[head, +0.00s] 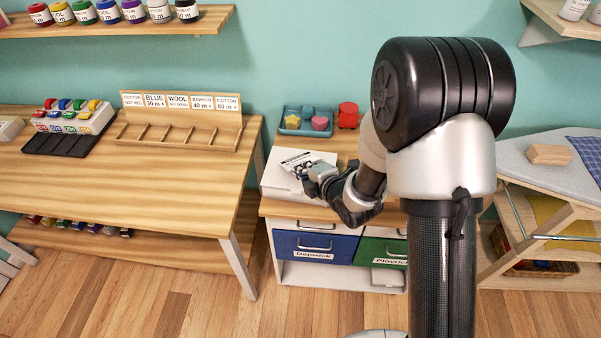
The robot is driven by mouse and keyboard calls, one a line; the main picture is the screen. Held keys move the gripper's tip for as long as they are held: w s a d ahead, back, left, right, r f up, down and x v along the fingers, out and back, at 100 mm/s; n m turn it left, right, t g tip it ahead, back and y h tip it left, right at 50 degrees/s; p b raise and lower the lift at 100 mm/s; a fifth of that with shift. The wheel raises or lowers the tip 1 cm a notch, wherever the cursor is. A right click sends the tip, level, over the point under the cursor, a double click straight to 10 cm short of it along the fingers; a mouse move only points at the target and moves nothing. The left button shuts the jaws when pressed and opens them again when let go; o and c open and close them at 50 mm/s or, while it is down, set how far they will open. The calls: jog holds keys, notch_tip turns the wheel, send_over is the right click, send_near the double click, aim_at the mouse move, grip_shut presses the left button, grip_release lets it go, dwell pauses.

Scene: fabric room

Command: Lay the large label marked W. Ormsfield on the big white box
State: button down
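The big white box (276,183) stands on the wooden top of the drawer cabinet, left of my arm. A white label with dark print (295,160) shows over the top of the box; the name on it is too small to read. I cannot tell whether the label lies on the box or is held just above it. My gripper (309,174) is over the box's right part, close to the label's lower edge. Its fingers are small and partly hidden by the wrist, so I cannot tell if it is shut on the label.
A blue tray (293,131) with coloured shapes and a red object (348,115) stand behind the box. The cabinet has a blue drawer (296,246) and a green drawer (376,252). A long wooden table (200,172) with a slotted rack stands left; an ironing board (545,172) stands right.

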jog(key=c, duration=2.4)
grip_release()
jog(key=shift+f, duration=0.2)
jog(key=c, duration=2)
grip_release()
jog(key=shift+o, duration=0.2)
jog(key=shift+s, duration=0.1)
jog(key=v, duration=0.7)
jog(key=shift+s+d+r, duration=0.2)
jog(key=shift+s+d, duration=0.05)
jog(key=shift+s, duration=0.05)
